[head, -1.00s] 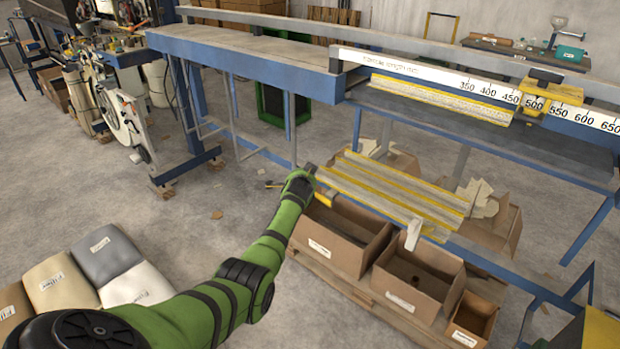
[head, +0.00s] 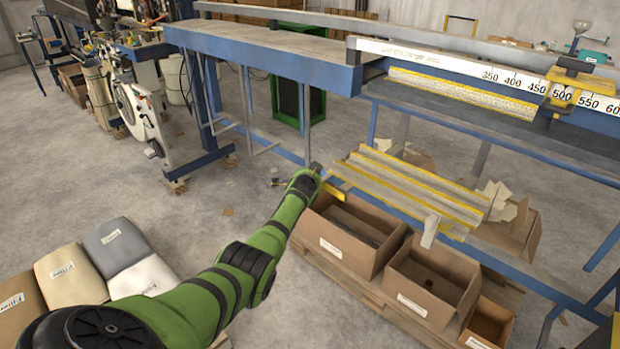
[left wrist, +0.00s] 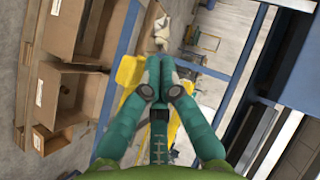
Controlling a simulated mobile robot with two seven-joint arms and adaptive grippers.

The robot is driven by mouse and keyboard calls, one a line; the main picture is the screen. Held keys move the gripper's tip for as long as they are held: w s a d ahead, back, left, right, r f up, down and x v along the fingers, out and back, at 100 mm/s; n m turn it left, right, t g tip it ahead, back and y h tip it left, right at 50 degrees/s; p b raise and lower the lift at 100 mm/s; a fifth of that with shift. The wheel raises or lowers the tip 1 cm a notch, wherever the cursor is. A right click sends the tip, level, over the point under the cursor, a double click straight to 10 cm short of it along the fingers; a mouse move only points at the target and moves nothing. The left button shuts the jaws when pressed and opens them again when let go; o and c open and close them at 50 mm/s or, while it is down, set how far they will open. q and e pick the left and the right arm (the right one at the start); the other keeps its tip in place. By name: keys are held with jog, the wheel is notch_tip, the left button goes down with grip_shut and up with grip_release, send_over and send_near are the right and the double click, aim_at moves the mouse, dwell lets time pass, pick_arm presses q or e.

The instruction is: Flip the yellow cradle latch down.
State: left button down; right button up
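The cradle (head: 400,185) is a long tray with yellow edges on the blue frame in the head view. A small yellow piece (head: 335,192), which looks like the latch, sticks out at its left end, close beside my left gripper (head: 316,169). In the left wrist view my left gripper (left wrist: 160,68) has its teal fingertips together, with nothing visible between them. Yellow parts (left wrist: 130,72) show behind and beside the fingers; whether they touch is hidden. My right gripper is in neither view.
Open cardboard boxes (head: 352,243) stand on a pallet below the cradle. A ruler beam (head: 450,68) with a yellow slider (head: 562,95) runs above at the back. Filled sacks (head: 108,243) lie at the lower left. The floor left of the arm is mostly clear.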

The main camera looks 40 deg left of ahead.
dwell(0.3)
pick_arm(q)
jog(key=s+r+p, duration=0.5)
jog(key=s+r, duration=0.2)
jog(key=r, duration=0.4)
jog(key=shift+d+p, duration=0.15)
jog(key=shift+p, duration=0.15)
dwell(0.4)
